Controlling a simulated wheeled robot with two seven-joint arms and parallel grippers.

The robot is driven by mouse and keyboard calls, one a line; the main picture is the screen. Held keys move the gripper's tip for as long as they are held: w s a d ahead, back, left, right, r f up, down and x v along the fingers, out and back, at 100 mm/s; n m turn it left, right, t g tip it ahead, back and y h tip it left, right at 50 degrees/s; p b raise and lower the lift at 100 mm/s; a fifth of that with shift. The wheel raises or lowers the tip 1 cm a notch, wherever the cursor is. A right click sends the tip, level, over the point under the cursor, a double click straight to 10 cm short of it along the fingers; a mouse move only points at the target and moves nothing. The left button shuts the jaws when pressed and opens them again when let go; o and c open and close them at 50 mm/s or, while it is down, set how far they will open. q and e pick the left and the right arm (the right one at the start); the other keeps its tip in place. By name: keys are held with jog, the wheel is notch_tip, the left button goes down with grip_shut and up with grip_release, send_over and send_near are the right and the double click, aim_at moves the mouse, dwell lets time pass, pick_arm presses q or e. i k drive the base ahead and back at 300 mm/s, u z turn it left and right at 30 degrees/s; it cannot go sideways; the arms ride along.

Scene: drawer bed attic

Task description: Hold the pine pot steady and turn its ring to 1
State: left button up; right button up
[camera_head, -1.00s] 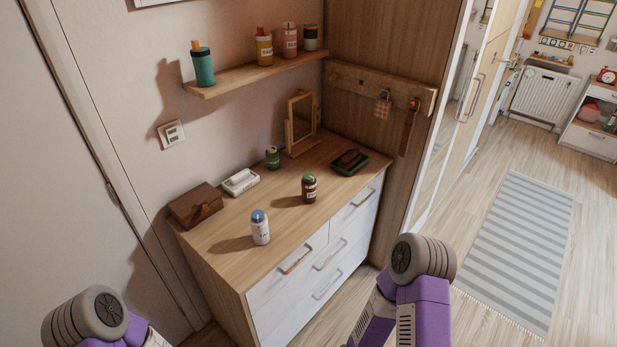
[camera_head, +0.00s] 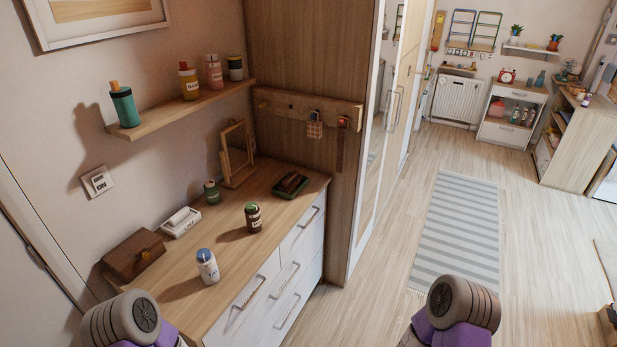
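Several lidded pots are in view, and their labels are too small for me to tell which is the pine pot. On the dresser (camera_head: 178,300) stand a white pot with a blue cap (camera_head: 208,267), a dark brown pot with a pale label (camera_head: 253,218) and a small green pot (camera_head: 212,192). All three are upright and apart. On the wall shelf (camera_head: 165,120) stand a teal pot with an orange top (camera_head: 123,104), a yellow one (camera_head: 189,84), a pink one (camera_head: 214,73) and a dark-and-white one (camera_head: 235,68). Only my arm joints show at the bottom edge; both grippers are out of view.
The dresser also holds a brown box (camera_head: 133,256), a white tray (camera_head: 181,222), a framed mirror (camera_head: 237,155) and a dark tray (camera_head: 290,184). Open floor with a striped rug (camera_head: 455,235) lies to the right.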

aim_at(251, 206)
jog(key=z, duration=1.6)
jog(key=i, duration=2.35)
jog(key=u, duration=2.75)
